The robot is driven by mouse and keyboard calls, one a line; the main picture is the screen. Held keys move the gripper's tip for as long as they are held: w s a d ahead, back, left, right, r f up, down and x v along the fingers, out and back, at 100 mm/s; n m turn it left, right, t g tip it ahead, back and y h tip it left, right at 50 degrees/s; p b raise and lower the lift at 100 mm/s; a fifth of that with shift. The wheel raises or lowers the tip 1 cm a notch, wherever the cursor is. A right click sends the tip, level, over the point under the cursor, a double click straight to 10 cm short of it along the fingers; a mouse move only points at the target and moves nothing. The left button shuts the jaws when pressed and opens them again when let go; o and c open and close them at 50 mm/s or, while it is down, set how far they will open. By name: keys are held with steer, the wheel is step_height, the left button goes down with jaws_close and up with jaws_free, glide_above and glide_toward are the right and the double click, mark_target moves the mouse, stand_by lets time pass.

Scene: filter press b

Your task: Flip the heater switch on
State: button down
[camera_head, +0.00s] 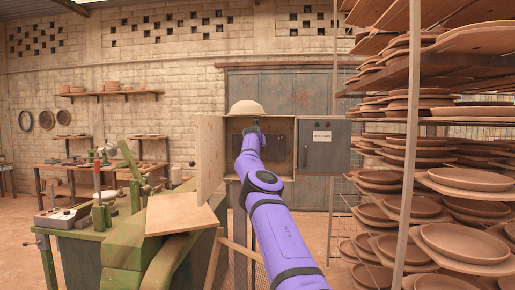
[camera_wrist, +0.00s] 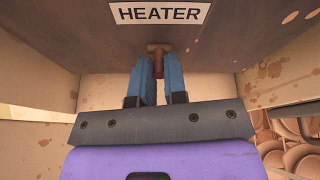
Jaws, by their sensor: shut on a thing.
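The heater switch (camera_wrist: 159,49) is a small brown T-shaped lever on a dark panel (camera_wrist: 230,30), just under a white label (camera_wrist: 159,13) reading HEATER. My gripper (camera_wrist: 159,70) has its two blue fingers shut on the lever, one on each side of its stem. The switch itself is hidden there behind my arm.
A domed hat-like object (camera_head: 246,107) sits on top. Racks of clay plates (camera_head: 465,180) stand close on the right. A green machine (camera_head: 130,240) and a workbench are at left.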

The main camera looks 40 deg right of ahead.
steer(key=shift+r, duration=0.1)
steer(key=c, duration=1.2)
jaws_free()
steer(key=shift+o, duration=0.2)
steer(key=v, duration=1)
steer(key=shift+s+a, duration=0.25)
